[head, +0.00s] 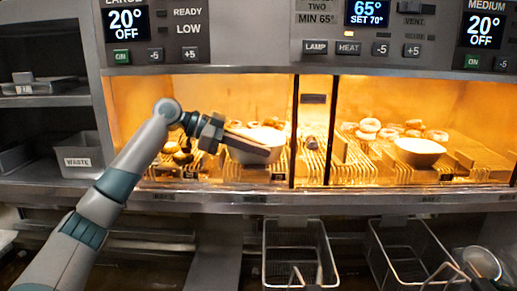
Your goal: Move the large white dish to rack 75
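A white dish (262,152) sits in the lit warming bay left of the centre post, partly hidden by my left gripper (266,148). My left gripper reaches into this bay, its fingers in front of or at the dish's rim. I cannot tell whether they touch or grip it. A second white dish (419,152) stands on the wire racks in the right bay. I cannot tell from size alone which is the large one. Small labels on the rack fronts are too blurred to find 75. My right gripper is not in view.
Ring-shaped food (368,126) lies behind the right dish. Dark posts (332,130) divide the bays. Fry baskets (295,245) hang below the front ledge (330,201). A bin marked WASTE (82,161) stands on the left shelf. The control panel (250,30) is above.

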